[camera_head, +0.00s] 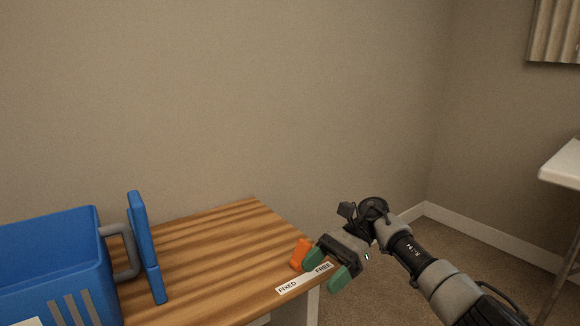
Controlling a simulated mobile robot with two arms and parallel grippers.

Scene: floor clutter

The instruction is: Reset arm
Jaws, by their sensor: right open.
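My right gripper (326,268) is at the right end of the wooden table, with its green fingertips apart over the table's edge. Its arm comes in from the lower right. An orange object (299,254) stands on the table just left of the upper green finger, close beside it; I cannot tell whether they touch. Nothing shows between the fingers. My left gripper is not in view.
A blue bin (55,262) with a grey handle and an upright blue panel (146,250) stand on the left of the wooden table (215,245). Labels "FIXED" and "FREE" (304,278) mark the table's edge. A white surface (562,165) is at far right.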

